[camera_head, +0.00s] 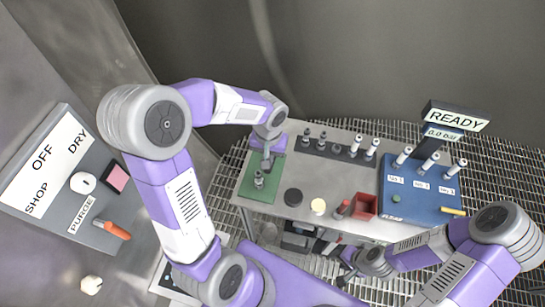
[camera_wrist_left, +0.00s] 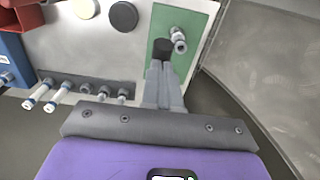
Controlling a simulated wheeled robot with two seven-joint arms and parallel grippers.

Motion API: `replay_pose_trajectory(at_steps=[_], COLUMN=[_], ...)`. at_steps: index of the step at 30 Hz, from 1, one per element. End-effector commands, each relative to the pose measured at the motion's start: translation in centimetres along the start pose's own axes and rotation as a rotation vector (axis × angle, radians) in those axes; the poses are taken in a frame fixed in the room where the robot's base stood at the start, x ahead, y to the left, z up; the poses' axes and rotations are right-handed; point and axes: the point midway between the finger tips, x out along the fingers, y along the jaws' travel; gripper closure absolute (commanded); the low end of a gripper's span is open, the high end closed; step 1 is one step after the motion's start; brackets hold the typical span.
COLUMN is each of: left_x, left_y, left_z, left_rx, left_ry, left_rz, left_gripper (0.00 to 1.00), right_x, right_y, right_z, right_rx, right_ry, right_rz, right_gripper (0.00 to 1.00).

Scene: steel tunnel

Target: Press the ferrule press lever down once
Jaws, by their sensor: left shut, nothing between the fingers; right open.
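A green plate (camera_head: 262,193) lies at the left end of the grey bench, with a small metal fitting (camera_head: 259,180) standing on it. In the left wrist view the fitting (camera_wrist_left: 178,40) stands beside a dark block or knob (camera_wrist_left: 163,48), which may be part of the ferrule press lever; I cannot tell for sure. My left gripper (camera_head: 267,163) is shut and empty over the plate. Its fingertips (camera_wrist_left: 160,66) are at the dark knob; whether they touch it is unclear. My right gripper (camera_head: 346,276) is open and empty, low in front of the bench.
The grey bench (camera_head: 325,180) also holds a black disc (camera_head: 293,197), a cream disc (camera_head: 318,206), a red bin (camera_head: 364,206) and several fittings along the back. A blue unit (camera_head: 420,190) with a READY sign (camera_head: 457,117) stands right. A wall panel (camera_head: 60,170) is far left.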

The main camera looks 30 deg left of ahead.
Motion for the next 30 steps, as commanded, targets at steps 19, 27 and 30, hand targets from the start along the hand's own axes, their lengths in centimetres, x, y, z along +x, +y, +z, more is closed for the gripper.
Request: replay_pose_trajectory(at_steps=[19, 27, 30], left_x=[3.5, 4.8, 5.3], left_y=[0.0, 0.0, 0.0], left_z=[-0.3, -0.4, -0.5], left_rx=[0.001, 0.001, 0.001], left_ry=[-0.001, 0.000, 0.000], left_rz=[0.000, 0.000, 0.000], left_gripper=[1.00, 1.00, 1.00], right_x=[2.8, 3.9, 4.3], right_y=[1.1, 1.5, 1.6], right_z=[-0.1, -0.2, -0.2], right_rx=[0.000, 0.000, 0.000], right_ry=[0.000, 0.000, 0.000], right_rz=[0.000, 0.000, 0.000], right_gripper=[0.57, 0.57, 0.57])
